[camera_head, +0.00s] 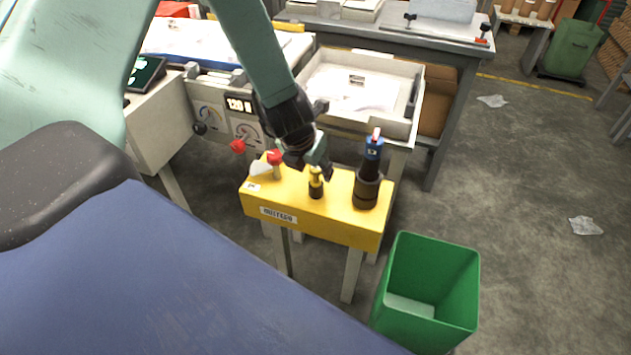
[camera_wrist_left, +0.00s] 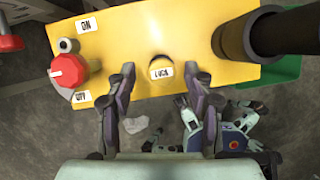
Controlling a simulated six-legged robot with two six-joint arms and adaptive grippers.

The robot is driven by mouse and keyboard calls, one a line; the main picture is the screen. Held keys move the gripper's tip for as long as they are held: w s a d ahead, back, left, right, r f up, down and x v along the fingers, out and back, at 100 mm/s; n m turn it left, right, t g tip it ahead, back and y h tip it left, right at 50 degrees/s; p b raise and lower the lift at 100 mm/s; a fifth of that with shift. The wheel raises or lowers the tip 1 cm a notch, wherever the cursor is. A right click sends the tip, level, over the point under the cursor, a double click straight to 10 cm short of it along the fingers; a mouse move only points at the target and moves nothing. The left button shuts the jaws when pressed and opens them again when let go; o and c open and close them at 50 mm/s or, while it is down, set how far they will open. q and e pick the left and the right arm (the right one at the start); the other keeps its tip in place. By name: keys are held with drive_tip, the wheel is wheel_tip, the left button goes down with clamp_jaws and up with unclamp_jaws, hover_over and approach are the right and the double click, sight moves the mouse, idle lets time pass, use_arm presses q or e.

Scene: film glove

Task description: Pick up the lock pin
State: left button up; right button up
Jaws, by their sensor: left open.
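The lock pin (camera_head: 315,184) stands upright on the yellow box (camera_head: 284,190), with a yellow top and a black lower part. In the left wrist view its round yellow top (camera_wrist_left: 160,63) shows just beyond a label reading LOCK. My left gripper (camera_head: 322,168) is over the box, close to the pin. In the left wrist view the two fingers of my left gripper (camera_wrist_left: 164,80) are apart, one on each side of the pin's line, with nothing between them. Contact with the pin cannot be told. My right gripper is not in view.
A red switch knob (camera_wrist_left: 69,70) with ON and OFF labels sits left of the pin. A dark upright cylinder with a blue-topped tool (camera_head: 372,150) stands at its right. A green bin (camera_head: 455,290) is on the floor at the front right. A white tray (camera_head: 312,85) lies behind.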

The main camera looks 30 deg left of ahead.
sight(316, 181)
use_arm(q)
drive_tip(key=x, duration=0.2)
drive_tip(key=shift+w+d+f+b, duration=0.1)
drive_tip(key=shift+d+f+b, duration=0.05)
drive_tip(key=shift+f+b, duration=0.2)
drive_tip(key=shift+r, duration=0.1)
drive_tip(key=shift+c, duration=0.3)
drive_tip(key=c, duration=1)
drive_tip(key=shift+r, duration=0.1)
